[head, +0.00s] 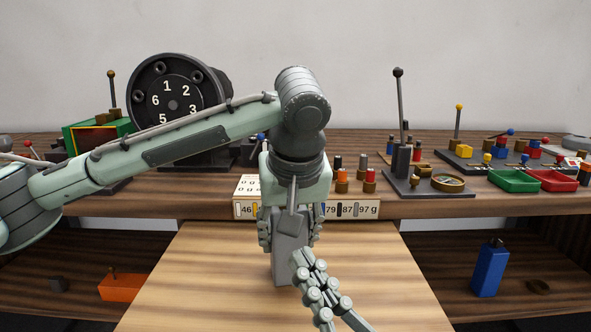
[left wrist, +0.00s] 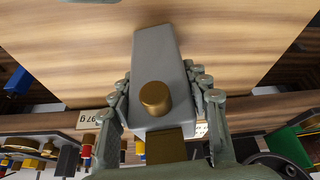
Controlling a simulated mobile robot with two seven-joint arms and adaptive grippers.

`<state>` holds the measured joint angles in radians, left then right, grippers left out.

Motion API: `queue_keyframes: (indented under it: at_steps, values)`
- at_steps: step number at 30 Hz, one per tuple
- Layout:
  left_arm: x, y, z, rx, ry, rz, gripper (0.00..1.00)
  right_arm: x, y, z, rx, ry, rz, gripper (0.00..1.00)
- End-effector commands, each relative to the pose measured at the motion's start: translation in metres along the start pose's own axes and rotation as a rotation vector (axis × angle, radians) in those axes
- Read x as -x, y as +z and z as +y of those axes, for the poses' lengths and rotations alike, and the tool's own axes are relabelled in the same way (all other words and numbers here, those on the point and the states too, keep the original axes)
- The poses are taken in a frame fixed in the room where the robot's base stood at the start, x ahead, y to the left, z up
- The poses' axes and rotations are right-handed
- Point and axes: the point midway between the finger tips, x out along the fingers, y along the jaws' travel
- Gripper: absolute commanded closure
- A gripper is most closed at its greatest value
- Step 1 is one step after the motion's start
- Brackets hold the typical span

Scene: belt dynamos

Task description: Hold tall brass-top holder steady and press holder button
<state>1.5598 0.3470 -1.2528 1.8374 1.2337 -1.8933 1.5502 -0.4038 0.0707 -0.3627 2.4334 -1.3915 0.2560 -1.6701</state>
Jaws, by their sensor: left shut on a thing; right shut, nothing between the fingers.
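The tall grey holder (head: 288,226) stands on the light wooden board in the head view. My left gripper (head: 291,232) reaches down from above and is shut on it, one finger on each side. In the left wrist view the holder (left wrist: 160,50) lies between the fingers of my left gripper (left wrist: 162,100). A round brass knob (left wrist: 156,97) and a flat brass piece (left wrist: 165,145) show on it. My right gripper (head: 302,262) is shut and empty, close in front of the holder's lower part; I cannot tell whether it touches. The holder's top is hidden in the head view.
The light board (head: 200,280) is otherwise clear. Behind it, a shelf holds a black numbered drum (head: 172,104), a weight rack (head: 345,210), a lever stand (head: 403,180), and green (head: 514,181) and red (head: 552,180) trays. A blue block (head: 490,270) stands lower right, an orange one (head: 121,288) lower left.

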Motion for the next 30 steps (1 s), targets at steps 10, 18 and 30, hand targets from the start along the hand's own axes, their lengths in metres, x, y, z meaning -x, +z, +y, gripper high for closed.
queue_keyframes:
  at_steps: [10,18,30]
  values:
    - [-0.002,0.000,-0.001,0.001,-0.003,-0.002,0.44,0.000,0.000,0.000,0.000,0.000,0.000,1.00]
    - [-0.001,0.000,-0.001,0.001,-0.002,0.000,0.29,0.000,0.000,0.000,0.000,0.000,0.000,1.00]
    - [0.032,-0.001,0.001,-0.002,0.001,0.003,0.29,0.000,0.000,0.000,0.000,0.000,0.000,1.00]
